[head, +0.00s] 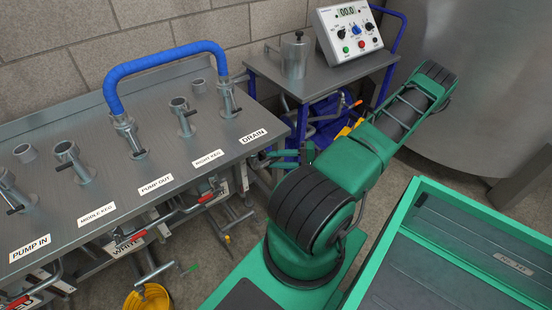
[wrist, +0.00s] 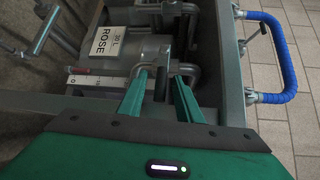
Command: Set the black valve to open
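The wrist view shows my gripper (wrist: 160,76) with its two green fingers apart. A dark, bar-like handle (wrist: 161,86), likely the black valve's lever, stands in the gap between them. I cannot tell whether either finger touches it, nor how the valve is set. It is by a steel keg (wrist: 128,50) with a white label reading ROSE (wrist: 108,43). In the head view my gripper (head: 262,160) is partly hidden, low by the right end of the steel bench (head: 215,130), below the DRAIN label (head: 253,136). The black valve cannot be made out there.
A blue hose (head: 165,62) arches between two bench ports. Red-handled levers (head: 207,198) stick out under the bench front. A cart (head: 325,75) with a control box (head: 350,32) stands behind my arm. A yellow bucket (head: 148,298) is on the floor.

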